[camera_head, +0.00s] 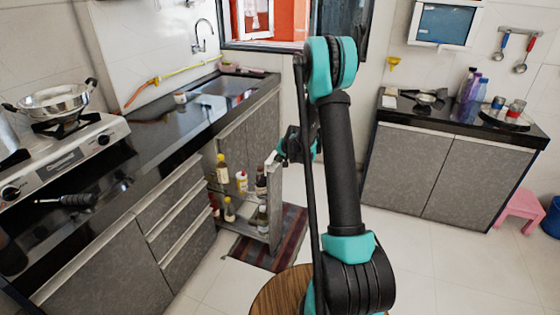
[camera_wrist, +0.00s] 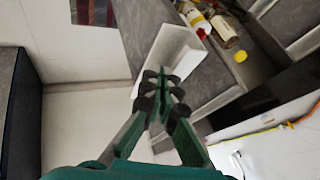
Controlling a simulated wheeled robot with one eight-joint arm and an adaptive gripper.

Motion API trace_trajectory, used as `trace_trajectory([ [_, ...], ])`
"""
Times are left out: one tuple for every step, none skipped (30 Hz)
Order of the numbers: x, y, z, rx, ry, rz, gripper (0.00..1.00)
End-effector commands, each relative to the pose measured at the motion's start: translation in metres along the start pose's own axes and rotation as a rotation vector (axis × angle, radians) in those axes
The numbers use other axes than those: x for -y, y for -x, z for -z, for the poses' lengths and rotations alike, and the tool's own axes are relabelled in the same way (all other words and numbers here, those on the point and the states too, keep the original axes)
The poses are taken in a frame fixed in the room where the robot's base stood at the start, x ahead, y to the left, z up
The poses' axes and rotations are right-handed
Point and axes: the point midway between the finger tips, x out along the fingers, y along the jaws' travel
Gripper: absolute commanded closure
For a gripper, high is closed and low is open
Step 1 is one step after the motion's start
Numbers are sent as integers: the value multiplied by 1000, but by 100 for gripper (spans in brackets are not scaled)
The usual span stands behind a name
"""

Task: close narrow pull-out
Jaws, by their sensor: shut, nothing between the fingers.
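The narrow pull-out (camera_head: 275,209) stands slid out from the lower cabinets left of centre in the head view. Bottles stand on its two levels. Its grey front panel and pale edge strip (camera_wrist: 172,52) show in the wrist view, with some bottles (camera_wrist: 222,32) behind. My gripper (camera_head: 281,155) is at the top of the pull-out's front in the head view, partly hidden by my arm. In the wrist view my gripper (camera_wrist: 163,82) is shut and empty, its tips overlapping the pale strip. I cannot tell whether they touch it.
The counter with the sink (camera_head: 225,86) runs above the pull-out. A striped mat (camera_head: 285,240) lies on the floor below it. A round wooden top (camera_head: 277,291) is near the front. A second counter (camera_head: 450,120) stands at right; the tiled floor between is clear.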

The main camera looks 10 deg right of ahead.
Motion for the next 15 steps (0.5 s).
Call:
trace_trajectory([
  [0,0,0,0,0,0,100],
  [0,0,0,0,0,0,100],
  [0,0,0,0,0,0,100],
  [0,0,0,0,0,0,100],
  [0,0,0,0,0,0,100],
  [0,0,0,0,0,0,100],
  [1,0,0,0,0,0,100],
  [2,-1,0,0,0,0,100],
  [4,-2,0,0,1,1,100],
  [5,-2,0,0,1,1,100],
  [7,-3,0,0,1,1,100],
  [10,-5,0,0,0,1,100],
  [13,-6,0,0,0,2,100],
  [16,-8,0,0,0,2,100],
  [20,-10,0,0,1,2,100],
])
